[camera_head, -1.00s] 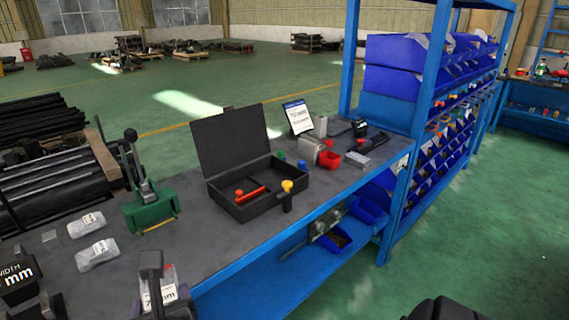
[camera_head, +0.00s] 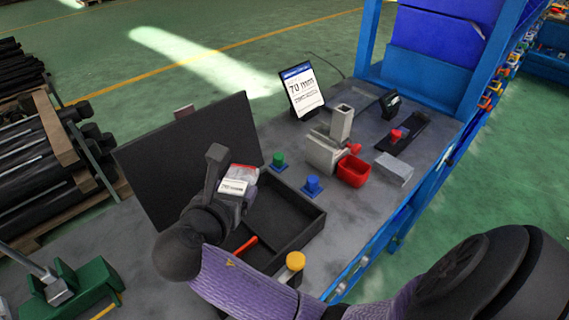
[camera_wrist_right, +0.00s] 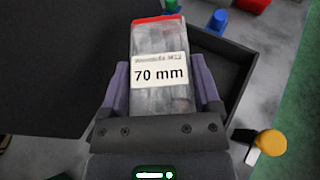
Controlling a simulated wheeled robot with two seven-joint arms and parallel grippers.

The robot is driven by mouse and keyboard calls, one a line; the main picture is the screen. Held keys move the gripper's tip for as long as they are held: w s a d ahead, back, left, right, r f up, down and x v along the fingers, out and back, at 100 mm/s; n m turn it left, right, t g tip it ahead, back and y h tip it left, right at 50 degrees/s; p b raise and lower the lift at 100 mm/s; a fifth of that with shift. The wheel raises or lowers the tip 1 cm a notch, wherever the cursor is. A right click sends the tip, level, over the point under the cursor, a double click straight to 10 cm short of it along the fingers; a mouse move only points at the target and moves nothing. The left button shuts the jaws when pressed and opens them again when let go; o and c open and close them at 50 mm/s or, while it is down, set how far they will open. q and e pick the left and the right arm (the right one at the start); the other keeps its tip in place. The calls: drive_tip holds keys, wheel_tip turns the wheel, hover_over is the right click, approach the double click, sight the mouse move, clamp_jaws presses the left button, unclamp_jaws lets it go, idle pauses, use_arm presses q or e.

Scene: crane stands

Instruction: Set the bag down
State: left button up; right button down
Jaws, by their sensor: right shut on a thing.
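The bag is clear plastic with a red top edge and a white label reading 70 mm; it shows in the head view (camera_head: 238,183) and large in the right wrist view (camera_wrist_right: 160,98). My right gripper (camera_head: 225,190) is shut on it, with a purple finger on each side in the wrist view (camera_wrist_right: 160,85). The bag is held over the open black case (camera_head: 290,208), near the lid side; its exact height is unclear. Part of the case is hidden by my arm. My left gripper is out of view.
A red-handled tool (camera_head: 246,246) lies in the case, with a yellow-capped item (camera_head: 295,261) at its front edge.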

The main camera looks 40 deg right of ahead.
sight(259, 215)
drive_tip(key=w+d+m+g, duration=0.1)
drive_tip(key=w+d+f+m+g+h, duration=0.1)
drive_tip(key=d+m+g, duration=0.1)
drive_tip(key=w+d+f+m+g+h, duration=0.1)
drive_tip(key=d, duration=0.1)
drive_tip(key=shift+d+m+g+p, duration=0.15)
drive_tip(key=shift+m+g+p, duration=0.15)
drive_tip(key=shift+g, duration=0.1)
drive_tip(key=f+b, duration=0.2)
drive_tip(key=f, duration=0.1)
drive_tip(key=d+f+m+g+b, duration=0.1)
drive_tip(key=f, duration=0.3)
drive_tip(key=f+m+g+b, duration=0.1)
drive_tip(key=f+b, duration=0.1)
drive_tip(key=f, duration=0.2)
drive_tip(key=shift+d+f+h+b, duration=0.25)
drive_tip(key=shift+h+b, duration=0.05)
drive_tip(key=shift+b, duration=0.05)
drive_tip(key=shift+r, duration=0.25)
unclamp_jaws()
drive_tip(key=shift+f, duration=0.15)
drive_tip(key=shift+r+p, duration=0.2)
drive_tip(key=shift+p, duration=0.1)
drive_tip(key=p+v, duration=0.1)
drive_tip(key=v, duration=1.1)
drive_tip(key=shift+w, duration=0.1)
